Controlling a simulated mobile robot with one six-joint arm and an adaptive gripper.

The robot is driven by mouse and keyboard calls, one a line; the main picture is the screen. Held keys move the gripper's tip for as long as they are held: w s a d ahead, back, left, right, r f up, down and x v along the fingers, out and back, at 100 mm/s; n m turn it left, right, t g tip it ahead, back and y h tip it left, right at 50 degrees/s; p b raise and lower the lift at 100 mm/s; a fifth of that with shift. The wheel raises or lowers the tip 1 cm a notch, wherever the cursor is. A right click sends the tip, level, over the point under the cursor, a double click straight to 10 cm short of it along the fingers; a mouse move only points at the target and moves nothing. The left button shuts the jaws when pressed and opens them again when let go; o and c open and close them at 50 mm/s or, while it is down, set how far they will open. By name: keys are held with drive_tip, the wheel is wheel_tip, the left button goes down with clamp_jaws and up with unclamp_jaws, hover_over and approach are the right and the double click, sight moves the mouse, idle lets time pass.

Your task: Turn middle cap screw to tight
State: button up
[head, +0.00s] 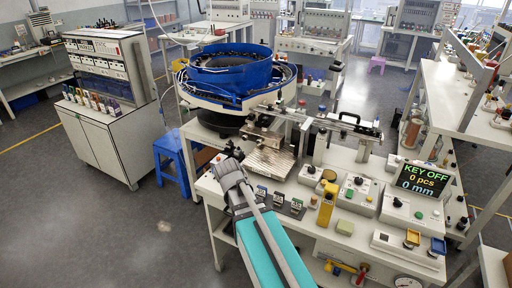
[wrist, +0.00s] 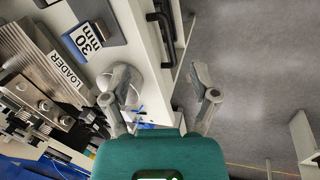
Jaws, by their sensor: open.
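The silver loader block (wrist: 40,50) with a white LOADER label fills the left of the wrist view. Several cap screws sit in a slanted row along its lower part, the middle-looking screw (wrist: 43,105) among them. Their tightness cannot be told. In the head view the loader block (head: 268,162) stands on the bench below the feeder bowl; the screws are too small to tell apart there. My gripper (wrist: 163,92) is open and empty, its fingers spread over the bench edge and the floor, well to the right of the screws. My gripper (head: 226,164) is left of the block in the head view.
A blue feeder bowl (head: 230,70) stands behind the loader. A block labelled 30 mm (wrist: 85,40) and a white round part (wrist: 138,78) lie near the bench edge. A blue stool (head: 172,155) stands left of the bench.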

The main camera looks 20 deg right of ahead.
drive_tip(key=w+d+n+t+h+b, duration=0.2)
drive_tip(key=w+d+n, duration=0.25)
drive_tip(key=w, duration=0.35)
drive_tip(key=w+d+n+t+h+b, duration=0.1)
drive_tip(key=w+d+n+h+b, duration=0.15)
drive_tip(key=w+n, duration=0.4)
drive_tip(key=n+t+h+b, duration=0.2)
drive_tip(key=n+t+h, duration=0.1)
drive_tip(key=n, duration=0.6)
approach(259, 142)
drive_tip(key=s+a, duration=0.3)
drive_tip(key=shift+a+r, duration=0.2)
drive_tip(key=shift+r, duration=0.15)
drive_tip(key=shift+w+r+t, duration=0.15)
drive_tip(key=shift+w+t, duration=0.1)
drive_tip(key=shift+t, duration=0.05)
drive_tip(key=shift+d, duration=0.1)
drive_tip(key=b+x, duration=0.5)
drive_tip(key=x, duration=0.8)
drive_tip(key=shift+w+d, duration=0.15)
drive_tip(key=shift+d, duration=0.15)
